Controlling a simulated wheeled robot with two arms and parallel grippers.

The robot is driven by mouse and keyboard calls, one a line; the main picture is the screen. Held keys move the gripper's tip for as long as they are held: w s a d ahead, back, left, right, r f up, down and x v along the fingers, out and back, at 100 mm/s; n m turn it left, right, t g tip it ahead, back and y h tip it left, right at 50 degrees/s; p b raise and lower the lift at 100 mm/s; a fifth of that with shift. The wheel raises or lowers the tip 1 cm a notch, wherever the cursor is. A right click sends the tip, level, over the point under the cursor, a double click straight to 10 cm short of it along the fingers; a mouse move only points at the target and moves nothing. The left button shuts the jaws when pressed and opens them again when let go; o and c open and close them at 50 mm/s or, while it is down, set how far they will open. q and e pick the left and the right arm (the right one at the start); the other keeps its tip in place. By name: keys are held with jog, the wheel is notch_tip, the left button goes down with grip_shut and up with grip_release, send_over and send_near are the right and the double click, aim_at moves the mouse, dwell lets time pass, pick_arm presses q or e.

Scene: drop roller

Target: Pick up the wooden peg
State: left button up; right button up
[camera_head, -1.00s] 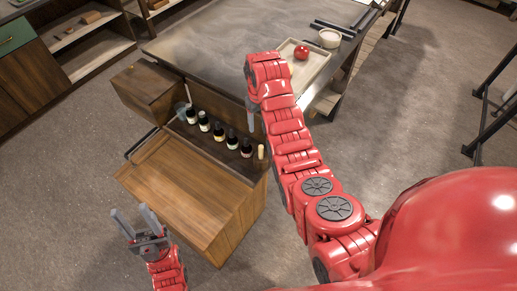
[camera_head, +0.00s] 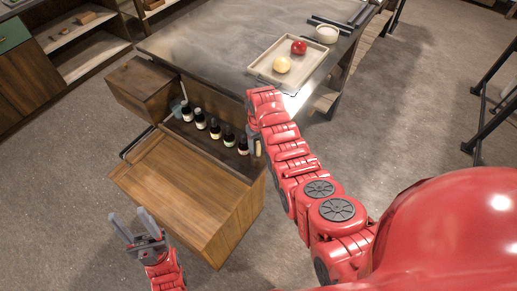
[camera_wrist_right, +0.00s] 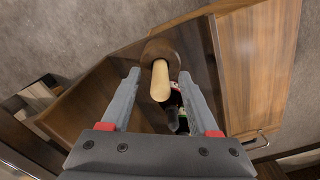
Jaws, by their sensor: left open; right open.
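The wooden peg (camera_wrist_right: 160,82) is pale and round-ended, standing in a dark round base (camera_wrist_right: 160,50) in the right wrist view. In the head view the peg (camera_head: 258,149) shows only as a small pale sliver beside my right gripper (camera_head: 252,140). My right gripper (camera_wrist_right: 159,76) is open, with one finger on each side of the peg in the wrist view; a gap shows on both sides. I cannot tell how deep the peg sits between the fingers. My left gripper (camera_head: 135,226) is open and empty, at the lower left near the wooden cabinet.
Several dark bottles (camera_head: 214,129) stand in a row on the ledge beside the peg. The wooden cabinet (camera_head: 185,195) is in front of them. A tray (camera_head: 313,63) with a red ball (camera_head: 298,47) and a cream ball (camera_head: 281,65) lies on the dark table (camera_head: 215,45).

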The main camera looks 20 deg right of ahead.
jog(key=shift+f, duration=0.9)
jog(key=shift+c, duration=0.3)
grip_shut()
